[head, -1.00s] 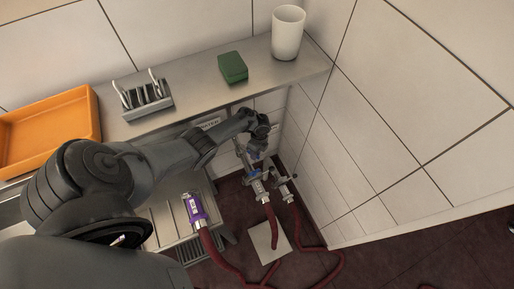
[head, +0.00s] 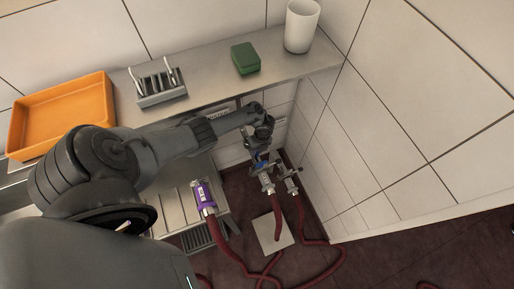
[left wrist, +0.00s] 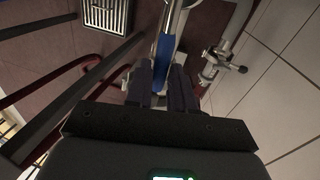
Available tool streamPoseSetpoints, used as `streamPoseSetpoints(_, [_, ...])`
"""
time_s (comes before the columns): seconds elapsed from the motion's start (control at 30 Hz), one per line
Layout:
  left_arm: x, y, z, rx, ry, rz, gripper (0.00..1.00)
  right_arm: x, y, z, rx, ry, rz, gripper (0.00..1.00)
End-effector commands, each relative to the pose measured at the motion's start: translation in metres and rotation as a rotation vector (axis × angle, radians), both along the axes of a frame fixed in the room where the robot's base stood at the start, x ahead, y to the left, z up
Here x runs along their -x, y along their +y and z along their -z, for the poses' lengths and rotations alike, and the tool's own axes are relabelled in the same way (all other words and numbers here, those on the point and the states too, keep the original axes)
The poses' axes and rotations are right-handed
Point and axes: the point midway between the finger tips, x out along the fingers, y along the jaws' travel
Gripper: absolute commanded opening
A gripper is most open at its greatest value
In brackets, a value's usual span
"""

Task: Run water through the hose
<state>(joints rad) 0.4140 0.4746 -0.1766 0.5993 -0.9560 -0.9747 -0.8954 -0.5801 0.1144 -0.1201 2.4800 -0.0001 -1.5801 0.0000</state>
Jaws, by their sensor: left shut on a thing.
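My left gripper (head: 262,152) reaches down below the shelf to the pipe fittings by the right wall. In the left wrist view its two dark fingers (left wrist: 160,92) are shut on the blue valve handle (left wrist: 165,52), which lies between them. The blue handle (head: 262,164) sits just above a metal valve (head: 268,184) with a dark red hose (head: 277,222) hanging from it. A second valve (head: 292,185) stands to its right; it also shows in the left wrist view (left wrist: 216,62). A purple-banded hose nozzle (head: 203,196) lies on the slatted bench. No water is visible. My right gripper is out of view.
The steel shelf (head: 215,92) above holds an orange tray (head: 60,112), a grey rack (head: 160,90), a green sponge-like block (head: 245,58) and a white cup (head: 301,26). The tiled wall (head: 400,130) bounds the right. A floor drain grate (left wrist: 108,14) lies nearby.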

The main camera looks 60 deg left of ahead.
Motion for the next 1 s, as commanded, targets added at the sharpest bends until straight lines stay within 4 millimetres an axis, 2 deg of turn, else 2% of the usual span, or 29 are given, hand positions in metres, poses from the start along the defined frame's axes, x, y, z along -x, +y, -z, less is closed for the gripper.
streamPoseSetpoints(0.23, [-0.0007,-0.0003,-0.0011,0.001,-0.001,0.001,0.00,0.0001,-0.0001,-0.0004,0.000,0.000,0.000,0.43])
streamPoseSetpoints(0.27, [-0.0008,-0.0004,-0.0012,0.001,-0.001,0.000,0.26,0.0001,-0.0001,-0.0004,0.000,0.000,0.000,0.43])
streamPoseSetpoints(0.4, [-0.0007,-0.0003,-0.0009,0.001,-0.001,0.000,0.47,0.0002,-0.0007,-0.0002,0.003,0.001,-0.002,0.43])
streamPoseSetpoints(0.77, [-0.0007,-0.0003,-0.0002,0.001,-0.001,-0.009,0.48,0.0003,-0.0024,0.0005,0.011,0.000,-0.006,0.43])
streamPoseSetpoints(1.0, [-0.0058,-0.0012,0.0006,0.003,-0.002,-0.124,0.48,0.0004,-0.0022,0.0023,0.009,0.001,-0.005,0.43])
